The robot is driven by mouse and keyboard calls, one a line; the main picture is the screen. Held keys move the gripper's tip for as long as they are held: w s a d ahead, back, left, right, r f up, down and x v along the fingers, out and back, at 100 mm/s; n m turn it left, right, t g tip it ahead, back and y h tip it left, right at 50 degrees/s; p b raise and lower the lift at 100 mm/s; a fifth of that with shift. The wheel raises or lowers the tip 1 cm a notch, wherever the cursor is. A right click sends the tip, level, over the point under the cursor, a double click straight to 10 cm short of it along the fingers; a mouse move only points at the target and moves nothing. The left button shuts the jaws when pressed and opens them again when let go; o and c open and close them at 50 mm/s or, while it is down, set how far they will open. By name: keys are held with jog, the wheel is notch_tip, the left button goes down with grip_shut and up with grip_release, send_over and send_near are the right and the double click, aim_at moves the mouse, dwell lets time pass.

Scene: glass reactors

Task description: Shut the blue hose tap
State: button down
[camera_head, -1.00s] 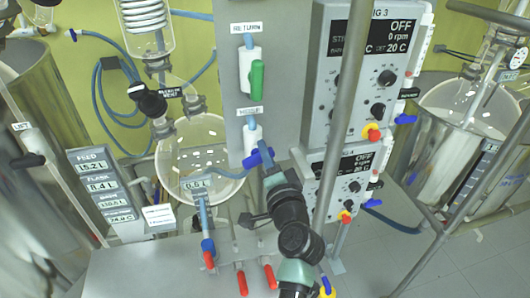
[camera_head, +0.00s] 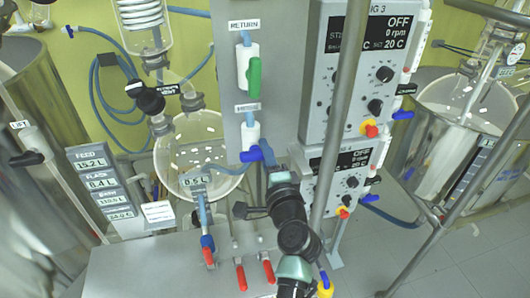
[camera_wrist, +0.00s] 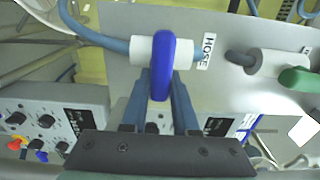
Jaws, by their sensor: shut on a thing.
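The blue hose tap (camera_head: 252,155) is on a white valve body (camera_head: 251,133) low on the grey upright panel, under a small label.
The green RETURN tap (camera_head: 254,78) is above on the same panel, lying along its valve. A glass flask (camera_head: 200,145) is to the left. A control box (camera_head: 345,90) and a grey pole (camera_head: 341,120) are close on the right. Several red-handled taps (camera_head: 241,277) are below.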

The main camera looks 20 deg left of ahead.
jog(key=c, duration=0.7)
grip_release()
jog(key=b+v, duration=0.2)
jog(key=v, duration=1.1)
jog(key=shift+b, duration=0.35)
